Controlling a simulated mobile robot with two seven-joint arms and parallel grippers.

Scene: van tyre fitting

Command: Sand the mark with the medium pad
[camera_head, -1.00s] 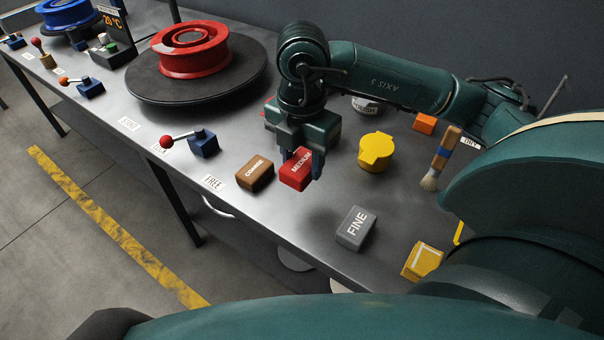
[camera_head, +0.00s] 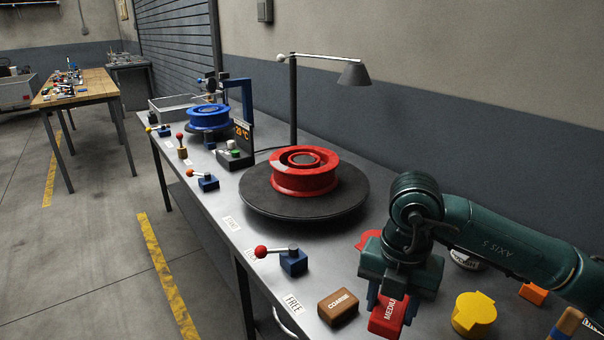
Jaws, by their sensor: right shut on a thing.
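The red medium pad (camera_head: 386,319) is between the fingers of my right gripper (camera_head: 392,297), which is shut on it. The pad is at the table's front, beside the brown coarse pad (camera_head: 338,307); I cannot tell whether it touches the table. A red wheel rim (camera_head: 304,173) lies on a round black turntable (camera_head: 305,204), left of and behind my right gripper. My left gripper is not in view.
A blue lever block (camera_head: 293,262) with a red knob stands before the turntable. A yellow lidded pot (camera_head: 473,314) and an orange block (camera_head: 532,294) are right of my gripper. A lamp (camera_head: 355,74) rises behind the turntable. A blue rim (camera_head: 209,116) sits farther back.

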